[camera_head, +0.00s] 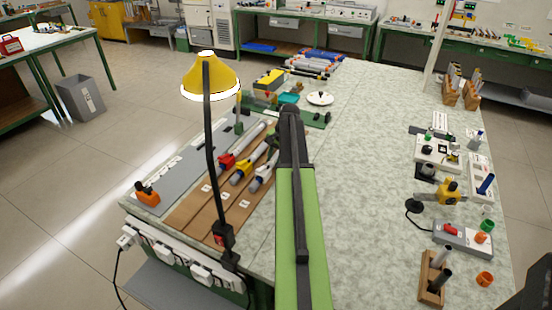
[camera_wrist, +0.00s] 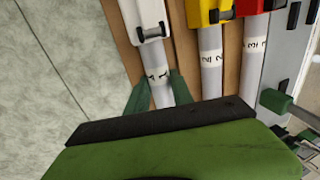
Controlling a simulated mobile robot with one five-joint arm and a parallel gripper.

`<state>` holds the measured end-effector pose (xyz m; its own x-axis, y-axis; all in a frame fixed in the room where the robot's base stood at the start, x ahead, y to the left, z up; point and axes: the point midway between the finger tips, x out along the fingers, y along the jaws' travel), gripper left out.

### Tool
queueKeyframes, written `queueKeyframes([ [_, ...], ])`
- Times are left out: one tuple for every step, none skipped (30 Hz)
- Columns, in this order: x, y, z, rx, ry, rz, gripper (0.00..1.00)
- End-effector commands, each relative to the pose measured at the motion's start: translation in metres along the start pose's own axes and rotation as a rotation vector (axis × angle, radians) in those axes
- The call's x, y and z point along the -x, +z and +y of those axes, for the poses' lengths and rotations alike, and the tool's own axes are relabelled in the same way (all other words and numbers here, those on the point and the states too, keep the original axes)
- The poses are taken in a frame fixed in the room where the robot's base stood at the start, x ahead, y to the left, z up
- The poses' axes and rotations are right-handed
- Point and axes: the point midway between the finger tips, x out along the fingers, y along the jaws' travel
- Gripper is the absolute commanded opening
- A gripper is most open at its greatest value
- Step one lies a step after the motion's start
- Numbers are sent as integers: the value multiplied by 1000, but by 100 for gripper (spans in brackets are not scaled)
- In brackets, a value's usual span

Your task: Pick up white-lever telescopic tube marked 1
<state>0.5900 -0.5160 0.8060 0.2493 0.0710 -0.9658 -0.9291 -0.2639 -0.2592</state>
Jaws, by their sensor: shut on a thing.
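The white-lever telescopic tube marked 1 (camera_wrist: 159,92) lies in the wrist view with its white clamp (camera_wrist: 146,18) beyond my fingers. My gripper (camera_wrist: 160,80) has one green finger on each side of the tube by the mark 1 and is shut on it. In the head view the tube (camera_head: 263,174) lies at the right of the brown rack, and my gripper (camera_head: 273,141) is partly hidden behind my arm. Whether the tube is clear of the rack I cannot tell.
The yellow-lever tube marked 2 (camera_wrist: 210,62) and the red-lever tube marked 3 (camera_wrist: 253,52) lie beside it on the brown rack (camera_head: 192,210). A yellow lamp (camera_head: 211,75) stands at the left. The table's middle right (camera_head: 370,170) is clear.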

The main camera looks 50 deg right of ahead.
Motion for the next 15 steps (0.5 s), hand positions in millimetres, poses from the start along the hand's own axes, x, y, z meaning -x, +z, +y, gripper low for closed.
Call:
queueKeyframes([
  [1, 0, 0, 0, 0, 0, 5],
  [2, 0, -1, 0, 0, 0, 5],
  [4, 0, -1, 0, 0, 0, 5],
  [6, 0, -2, 0, 0, 0, 5],
  [9, 0, -3, 0, 0, 0, 5],
  [14, 0, -4, 1, 0, 0, 5],
  [18, 0, -5, 1, 0, 0, 5],
  [22, 0, -6, 1, 0, 0, 5],
  [29, 0, -8, 1, 0, 0, 5],
  [35, 0, -10, 1, 0, 0, 5],
  [41, 0, -12, 1, 0, 0, 5],
  [50, 0, -14, 1, 0, 0, 5],
  [52, 5, -20, 3, 0, -1, 5],
  [52, 10, -27, 5, 0, -1, 5],
  [56, 16, -36, 5, 0, -2, 5],
])
